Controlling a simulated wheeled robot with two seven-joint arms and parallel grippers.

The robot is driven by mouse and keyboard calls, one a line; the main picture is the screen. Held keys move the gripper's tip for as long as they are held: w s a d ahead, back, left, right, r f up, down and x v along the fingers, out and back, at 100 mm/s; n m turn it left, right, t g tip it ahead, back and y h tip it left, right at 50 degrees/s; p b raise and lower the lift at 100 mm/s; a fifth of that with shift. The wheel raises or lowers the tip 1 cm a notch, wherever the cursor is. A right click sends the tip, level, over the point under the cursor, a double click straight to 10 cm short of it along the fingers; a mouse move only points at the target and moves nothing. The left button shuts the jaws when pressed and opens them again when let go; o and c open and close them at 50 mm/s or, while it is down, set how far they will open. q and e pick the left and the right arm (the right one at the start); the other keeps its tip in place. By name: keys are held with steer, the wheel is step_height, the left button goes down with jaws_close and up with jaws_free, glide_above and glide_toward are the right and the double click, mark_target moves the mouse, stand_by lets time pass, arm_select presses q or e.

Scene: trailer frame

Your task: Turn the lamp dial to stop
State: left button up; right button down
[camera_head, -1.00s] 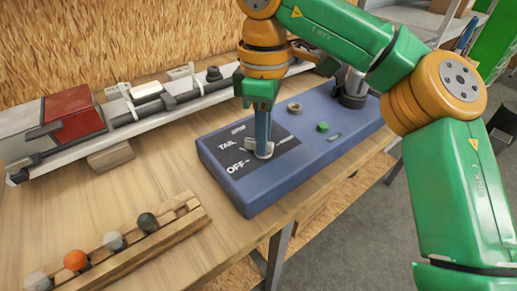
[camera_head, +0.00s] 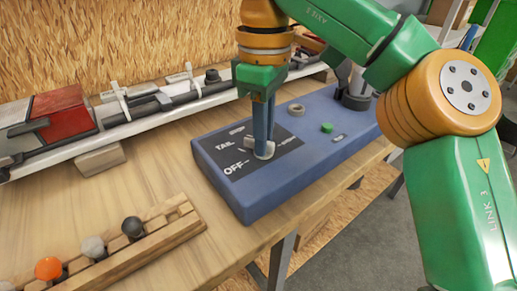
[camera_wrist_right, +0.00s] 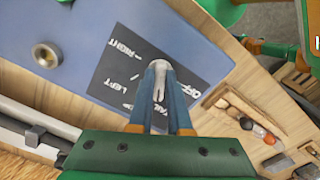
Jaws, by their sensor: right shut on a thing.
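The blue control box (camera_head: 262,200) stands on the wooden bench. The light grey lamp dial (camera_head: 264,151) sits on this plate and shows in the right wrist view (camera_wrist_right: 160,66). My right gripper (camera_head: 263,143) points down and is shut on the dial; its blue fingers (camera_wrist_right: 159,95) hide part of it. Which word the dial points to is hard to tell. My left gripper is not in view.
A green button (camera_head: 327,128) and a ring-shaped socket (camera_head: 296,109) are on the box to the right of the dial. A wooden rack (camera_head: 120,246) with several coloured balls lies front left. A rail with a red block (camera_head: 62,110) runs along the back.

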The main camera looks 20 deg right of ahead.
steer(key=shift+f+m+b, duration=0.2)
steer(key=shift+m+b, duration=0.8)
steer(key=shift+b, duration=0.15)
steer(key=shift+r+m, duration=0.2)
steer(key=shift+m, duration=0.5)
